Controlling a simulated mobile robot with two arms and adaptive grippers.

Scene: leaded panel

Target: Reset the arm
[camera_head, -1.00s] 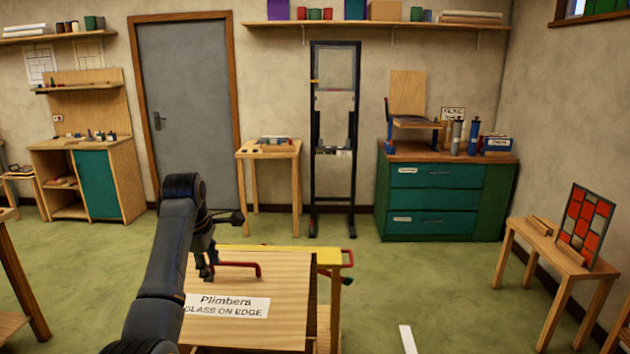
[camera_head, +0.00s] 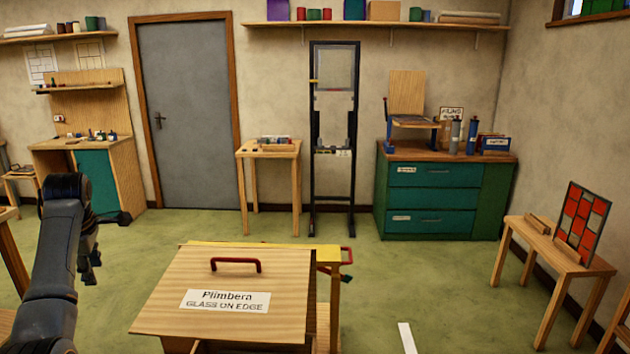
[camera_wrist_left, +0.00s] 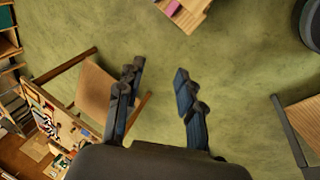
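My left arm comes in at the left of the head view, and its gripper (camera_head: 90,270) hangs over the green floor, left of the wooden crate. In the left wrist view, the two fingers of the left gripper (camera_wrist_left: 160,95) stand apart with bare floor between them, so it is open and empty. My right gripper is not in view.
A wooden crate (camera_head: 160,305) labelled "Plimbera GLASS ON EDGE", with a red handle (camera_head: 236,265), stands in front on a yellow cart (camera_head: 325,254). A red glass panel (camera_head: 582,225) stands on a small bench (camera_head: 545,246) at right. Floor (camera_head: 420,280) between them is mostly free.

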